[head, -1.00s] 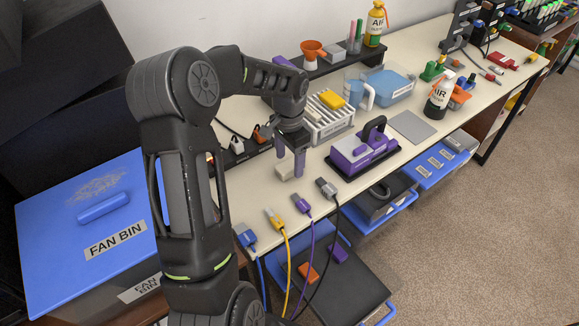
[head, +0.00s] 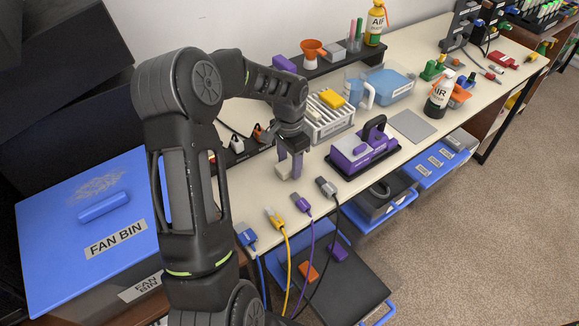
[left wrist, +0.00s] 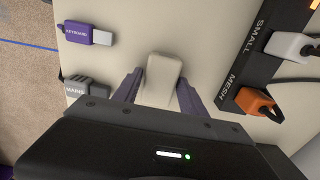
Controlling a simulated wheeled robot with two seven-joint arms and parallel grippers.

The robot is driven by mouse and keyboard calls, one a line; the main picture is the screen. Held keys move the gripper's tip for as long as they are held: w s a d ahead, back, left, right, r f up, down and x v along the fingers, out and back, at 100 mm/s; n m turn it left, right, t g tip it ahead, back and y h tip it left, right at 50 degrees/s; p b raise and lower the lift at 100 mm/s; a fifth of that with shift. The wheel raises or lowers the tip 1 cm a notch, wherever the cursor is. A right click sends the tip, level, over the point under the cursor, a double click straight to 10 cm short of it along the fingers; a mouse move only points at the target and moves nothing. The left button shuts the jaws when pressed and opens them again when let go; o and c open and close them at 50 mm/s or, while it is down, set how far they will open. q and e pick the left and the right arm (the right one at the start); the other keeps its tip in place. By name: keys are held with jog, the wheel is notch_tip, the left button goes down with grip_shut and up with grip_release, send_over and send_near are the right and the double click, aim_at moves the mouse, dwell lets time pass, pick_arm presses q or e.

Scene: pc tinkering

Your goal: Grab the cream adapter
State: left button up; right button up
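The cream adapter (left wrist: 161,79) is a small rounded block on the bench top in the left wrist view. It also shows in the head view (head: 283,170), partly hidden by a finger. My left gripper (left wrist: 161,88) has its purple fingers on either side of the adapter, close against its sides with no clear gap. In the head view the left gripper (head: 290,166) points down at the bench, the adapter at its fingertips. The adapter looks to be at bench level. My right gripper is not in view.
A purple KEYBOARD plug (left wrist: 88,34) and a grey MAINS plug (left wrist: 84,86) lie nearby. A dark strip labelled SMALL and MESH (left wrist: 243,72) holds a white and an orange plug. A purple-and-grey device (head: 362,152) stands to the right.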

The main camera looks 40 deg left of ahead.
aim_at(289, 164)
pick_arm(q)
grip_shut()
dwell(0.3)
notch_tip(289, 164, up, 10)
dwell(0.6)
dwell(0.4)
